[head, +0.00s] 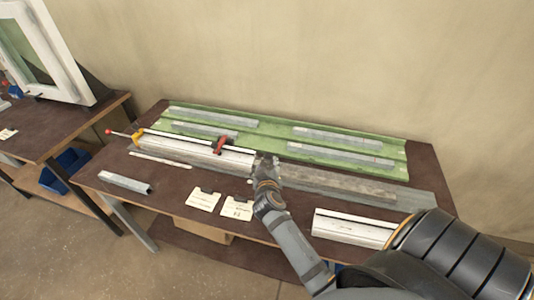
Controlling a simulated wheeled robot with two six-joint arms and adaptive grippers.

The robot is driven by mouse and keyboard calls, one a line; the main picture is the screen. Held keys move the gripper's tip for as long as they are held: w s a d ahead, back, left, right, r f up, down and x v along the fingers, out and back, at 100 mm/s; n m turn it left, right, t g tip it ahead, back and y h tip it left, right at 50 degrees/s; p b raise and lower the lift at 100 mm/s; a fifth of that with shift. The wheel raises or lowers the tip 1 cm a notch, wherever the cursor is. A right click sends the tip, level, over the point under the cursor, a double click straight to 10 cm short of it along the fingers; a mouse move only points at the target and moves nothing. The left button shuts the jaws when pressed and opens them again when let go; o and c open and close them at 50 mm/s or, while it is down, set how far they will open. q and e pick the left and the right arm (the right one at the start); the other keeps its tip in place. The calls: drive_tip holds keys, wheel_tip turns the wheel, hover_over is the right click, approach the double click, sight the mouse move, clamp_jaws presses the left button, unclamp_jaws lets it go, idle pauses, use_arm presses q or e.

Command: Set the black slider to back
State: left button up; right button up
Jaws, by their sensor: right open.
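I cannot clearly make out the black slider. My right gripper (264,160) is open at the front edge of the clamp rail (205,149), near the middle of the bench. It covers part of the rail, and whether it touches anything is too small to tell. A red clamp piece (220,145) sits on the rail, left of the gripper. A yellow piece (137,137) with a red-knobbed rod is at the rail's left end. My left gripper is not in view.
A green tray (270,133) with several grey profiles lies behind the rail. Two cards (203,201) with small dark pieces at their tops lie in front. A white profile (352,229) is at the front right, a short grey one (125,183) at the front left.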

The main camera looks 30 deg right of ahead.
sight(267, 157)
drive_tip(key=x, duration=0.5)
drive_tip(key=shift+p, duration=0.35)
drive_tip(key=x, duration=0.4)
drive_tip(key=shift+f, duration=0.25)
drive_tip(key=shift+w+d+f, duration=0.1)
drive_tip(key=shift+d, duration=0.05)
drive_tip(key=shift+c, duration=0.9)
drive_tip(key=c, duration=0.5)
clamp_jaws()
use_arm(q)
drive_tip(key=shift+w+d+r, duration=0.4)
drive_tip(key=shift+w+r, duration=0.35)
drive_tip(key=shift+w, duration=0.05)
